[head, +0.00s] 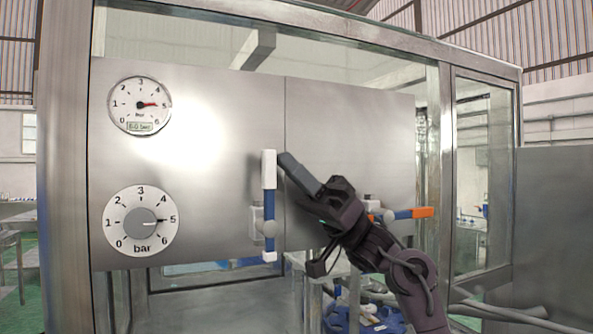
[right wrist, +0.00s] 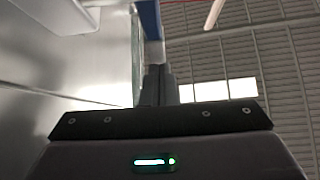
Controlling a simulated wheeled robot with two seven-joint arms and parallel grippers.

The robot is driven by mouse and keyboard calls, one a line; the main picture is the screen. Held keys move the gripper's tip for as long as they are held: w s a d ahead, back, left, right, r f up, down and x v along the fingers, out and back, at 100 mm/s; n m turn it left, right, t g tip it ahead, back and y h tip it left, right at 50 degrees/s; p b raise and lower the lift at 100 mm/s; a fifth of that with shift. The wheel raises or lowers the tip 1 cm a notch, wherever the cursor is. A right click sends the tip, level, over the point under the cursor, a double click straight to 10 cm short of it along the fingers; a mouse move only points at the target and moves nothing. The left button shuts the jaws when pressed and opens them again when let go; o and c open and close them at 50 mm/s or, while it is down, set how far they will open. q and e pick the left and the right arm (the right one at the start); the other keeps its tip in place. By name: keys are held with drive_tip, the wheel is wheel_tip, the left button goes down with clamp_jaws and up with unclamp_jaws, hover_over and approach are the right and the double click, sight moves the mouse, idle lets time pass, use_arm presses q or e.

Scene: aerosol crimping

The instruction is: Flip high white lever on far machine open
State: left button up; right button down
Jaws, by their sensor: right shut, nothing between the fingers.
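The white-tipped lever (head: 269,205) with a blue middle stands upright on the steel panel of the machine. Its white top end is up and its pivot is near the lower end. My right gripper (head: 288,162) is shut and empty, its fingertips just to the right of the lever's white top. I cannot tell whether they touch it. In the right wrist view the shut fingers (right wrist: 158,84) point up along the panel, and a blue piece, apparently the lever (right wrist: 150,18), shows just beyond them. My left gripper is not in view.
A second lever with an orange tip (head: 422,213) lies horizontal to the right, partly behind my right arm. Two pressure dials, an upper gauge (head: 139,105) and a lower knob (head: 140,221), sit at the panel's left. A metal frame post (head: 446,170) stands at right.

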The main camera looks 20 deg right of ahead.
idle(0.3)
drive_tip(key=b+v, duration=0.4)
drive_tip(key=v, duration=0.3)
drive_tip(key=shift+d+f, duration=0.3)
idle(0.4)
